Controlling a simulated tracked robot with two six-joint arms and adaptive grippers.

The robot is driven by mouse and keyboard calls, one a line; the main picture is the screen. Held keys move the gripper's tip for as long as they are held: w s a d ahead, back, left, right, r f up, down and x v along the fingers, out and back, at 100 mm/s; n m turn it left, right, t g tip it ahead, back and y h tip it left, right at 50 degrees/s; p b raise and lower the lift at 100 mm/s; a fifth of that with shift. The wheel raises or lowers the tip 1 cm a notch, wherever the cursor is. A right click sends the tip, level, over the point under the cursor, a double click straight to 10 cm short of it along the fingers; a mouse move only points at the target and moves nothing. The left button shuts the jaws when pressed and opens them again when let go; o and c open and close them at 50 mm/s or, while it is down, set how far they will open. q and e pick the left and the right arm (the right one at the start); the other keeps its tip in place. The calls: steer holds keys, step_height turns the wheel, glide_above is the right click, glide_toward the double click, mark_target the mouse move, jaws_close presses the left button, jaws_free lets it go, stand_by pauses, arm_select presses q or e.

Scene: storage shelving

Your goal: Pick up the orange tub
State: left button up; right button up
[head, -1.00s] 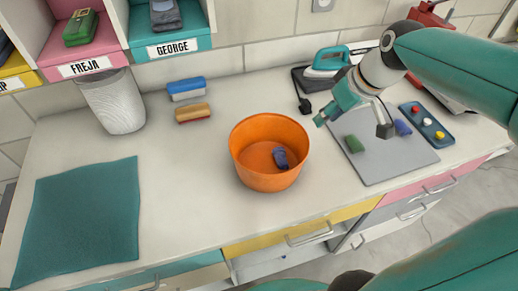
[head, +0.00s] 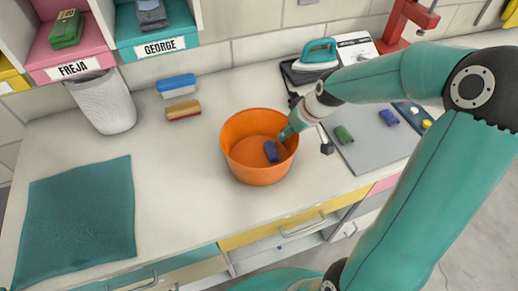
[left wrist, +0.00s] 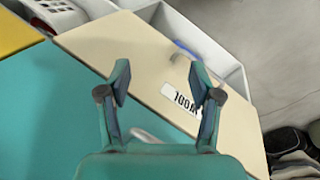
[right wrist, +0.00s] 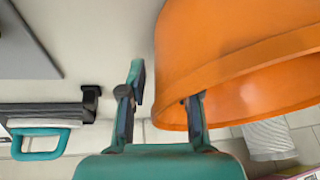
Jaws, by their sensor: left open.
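My right gripper (head: 306,142) is open at the tub's right rim, with one finger over the inside and the other outside. In the right wrist view the tub (right wrist: 215,60) fills the upper right, and my right gripper (right wrist: 165,92) has its fingers apart on either side of the tub wall; contact cannot be told. My left gripper (left wrist: 163,82) is open and empty before a beige drawer front labelled WOOL (left wrist: 145,65).
A teal cloth (head: 78,215) lies at left. A white bin (head: 106,103), blue-and-white brush (head: 177,86) and tan-and-red brush (head: 183,110) stand behind. At right are a grey board (head: 365,147) with small blocks and a teal iron (head: 318,54).

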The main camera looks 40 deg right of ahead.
steer(key=shift+x, duration=0.85)
jaws_close()
steer(key=shift+r, duration=0.15)
